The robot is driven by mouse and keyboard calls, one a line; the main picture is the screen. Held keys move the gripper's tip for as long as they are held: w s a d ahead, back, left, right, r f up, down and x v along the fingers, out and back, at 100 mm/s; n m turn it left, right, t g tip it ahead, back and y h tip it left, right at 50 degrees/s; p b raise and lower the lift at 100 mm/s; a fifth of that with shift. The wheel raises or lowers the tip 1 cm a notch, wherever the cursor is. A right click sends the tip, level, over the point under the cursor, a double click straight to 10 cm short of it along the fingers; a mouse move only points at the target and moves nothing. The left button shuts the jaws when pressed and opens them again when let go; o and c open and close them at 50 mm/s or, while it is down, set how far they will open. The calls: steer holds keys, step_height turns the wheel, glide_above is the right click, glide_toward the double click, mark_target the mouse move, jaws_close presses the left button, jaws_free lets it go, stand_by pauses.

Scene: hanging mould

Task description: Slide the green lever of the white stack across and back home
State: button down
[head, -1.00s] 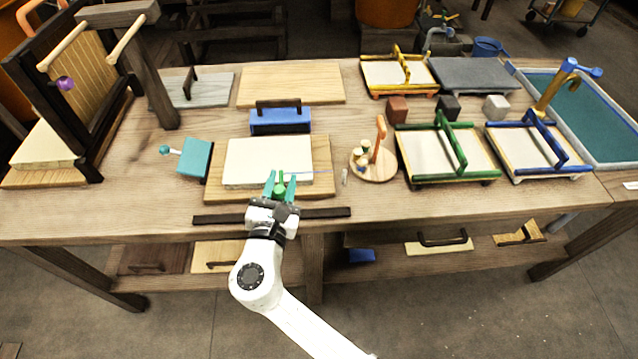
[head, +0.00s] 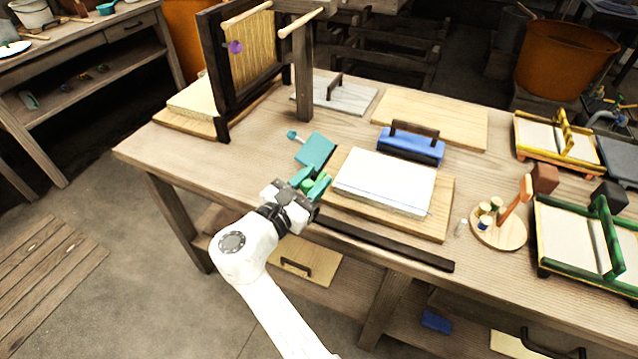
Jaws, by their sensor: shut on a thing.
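The white stack (head: 385,182) is a pale flat block lying on a wooden board (head: 440,205) on the bench. A thin blue line runs along its front side. My gripper (head: 311,181) has teal fingers and is at the left front corner of the stack. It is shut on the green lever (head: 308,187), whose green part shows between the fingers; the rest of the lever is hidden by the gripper. A dark bar (head: 385,244) runs along the bench in front of the board, its left end hidden behind my gripper.
A teal block with a knob (head: 316,150) stands close behind my gripper. A blue block with a dark handle (head: 411,147) is behind the stack. A dark upright frame (head: 222,70) stands at left; a round stand (head: 500,232) is at right.

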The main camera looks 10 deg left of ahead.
steer(key=shift+a+r, duration=0.25)
steer(key=c, duration=0.8)
jaws_free()
steer(key=shift+w+a, duration=0.1)
steer(key=shift+c, duration=0.2)
steer(key=shift+o, duration=0.3)
steer(key=shift+f, duration=0.1)
steer(key=v, duration=1)
steer(key=shift+s, duration=0.4)
